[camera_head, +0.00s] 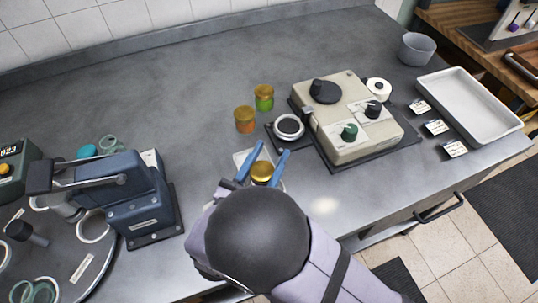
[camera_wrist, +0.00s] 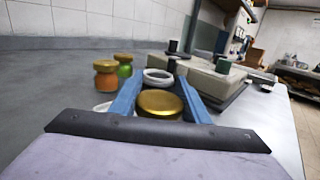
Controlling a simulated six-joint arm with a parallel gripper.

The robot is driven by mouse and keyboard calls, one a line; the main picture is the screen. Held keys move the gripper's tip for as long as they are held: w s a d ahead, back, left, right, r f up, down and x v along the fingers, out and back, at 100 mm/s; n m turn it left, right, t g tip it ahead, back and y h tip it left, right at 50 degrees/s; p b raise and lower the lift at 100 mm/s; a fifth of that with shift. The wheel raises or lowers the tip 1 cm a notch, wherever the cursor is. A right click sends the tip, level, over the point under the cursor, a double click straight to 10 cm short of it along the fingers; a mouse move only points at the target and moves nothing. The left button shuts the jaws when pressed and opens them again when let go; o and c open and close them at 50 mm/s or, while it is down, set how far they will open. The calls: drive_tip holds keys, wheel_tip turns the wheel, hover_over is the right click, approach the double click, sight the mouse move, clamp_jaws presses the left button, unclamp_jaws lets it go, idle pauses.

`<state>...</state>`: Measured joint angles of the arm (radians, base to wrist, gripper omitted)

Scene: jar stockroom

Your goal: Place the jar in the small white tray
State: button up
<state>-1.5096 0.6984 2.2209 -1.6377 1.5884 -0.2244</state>
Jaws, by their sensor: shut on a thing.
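My gripper (camera_head: 264,160) is shut on a jar with a gold lid (camera_head: 262,170). The blue fingers stand on either side of the jar, and the wrist view shows the lid (camera_wrist: 160,104) between them. The small white tray (camera_head: 240,157) shows only as a pale corner beside the left finger, with a bit of pale edge in the wrist view (camera_wrist: 102,108). The jar overlaps the tray in the head view; I cannot tell whether it touches it. My gripper hides the rest of the tray and the jar's lower part.
Two gold-lidded jars, orange (camera_head: 244,121) and green (camera_head: 264,99), stand just beyond. A beige machine (camera_head: 350,145) with a round white-rimmed pad (camera_head: 289,127) is close on the right. A large white tray (camera_head: 428,80) lies far right. A blue press (camera_head: 140,200) stands left.

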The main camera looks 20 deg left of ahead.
drive_tip(key=o, duration=0.8)
drive_tip(key=shift+f, duration=0.15)
drive_tip(key=shift+c, duration=0.2)
drive_tip(key=o, duration=0.4)
drive_tip(key=shift+o, duration=0.2)
drive_tip(key=shift+r, duration=0.2)
drive_tip(key=shift+s+f+b, duration=0.1)
drive_tip(key=shift+s+b, duration=0.5)
drive_tip(key=shift+s, duration=3.15)
